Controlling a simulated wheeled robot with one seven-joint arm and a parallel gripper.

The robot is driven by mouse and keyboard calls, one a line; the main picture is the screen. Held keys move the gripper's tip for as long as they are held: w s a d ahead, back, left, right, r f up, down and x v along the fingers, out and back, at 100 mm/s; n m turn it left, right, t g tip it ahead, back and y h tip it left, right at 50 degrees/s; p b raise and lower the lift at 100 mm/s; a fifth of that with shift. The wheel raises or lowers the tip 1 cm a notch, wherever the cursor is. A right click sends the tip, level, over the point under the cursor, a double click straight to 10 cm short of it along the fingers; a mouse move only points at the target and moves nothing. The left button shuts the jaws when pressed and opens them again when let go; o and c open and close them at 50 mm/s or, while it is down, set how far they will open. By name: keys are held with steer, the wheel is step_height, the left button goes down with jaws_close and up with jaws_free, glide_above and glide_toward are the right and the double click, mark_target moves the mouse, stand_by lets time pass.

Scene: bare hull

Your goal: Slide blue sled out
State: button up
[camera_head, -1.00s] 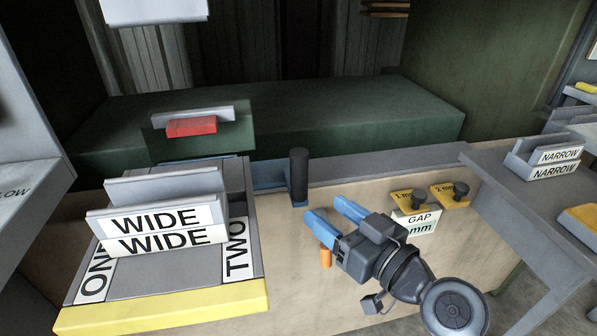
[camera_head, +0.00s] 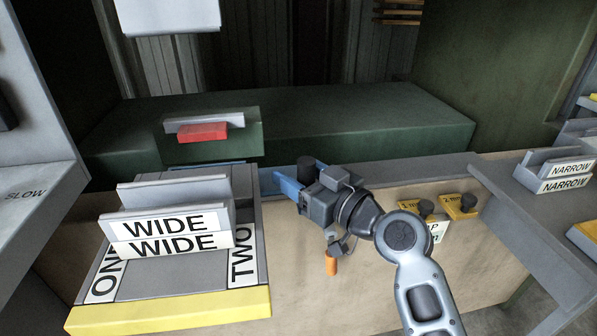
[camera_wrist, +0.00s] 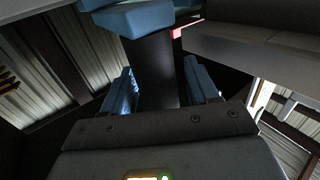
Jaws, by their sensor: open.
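The blue sled (camera_head: 267,180) shows as a short blue strip on the grey rail behind the WIDE fixture, and blue also fills the top of the wrist view (camera_wrist: 140,18). Its upright dark round post (camera_head: 306,165) is partly hidden by my gripper. My gripper (camera_head: 303,175) has its blue fingers open, one on each side of the post. In the wrist view the dark post (camera_wrist: 152,65) stands between the two fingers, with gaps visible; I cannot tell whether either finger touches it.
The WIDE fixture (camera_head: 180,285) with a yellow front edge stands left of my gripper. A red block (camera_head: 203,133) sits on a green housing (camera_head: 330,125) behind. An orange peg (camera_head: 331,263) is below my gripper. Dark-knobbed yellow gauges (camera_head: 460,205) and the NARROW holder (camera_head: 560,180) are right.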

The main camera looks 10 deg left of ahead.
jaws_close()
stand_by(0.6)
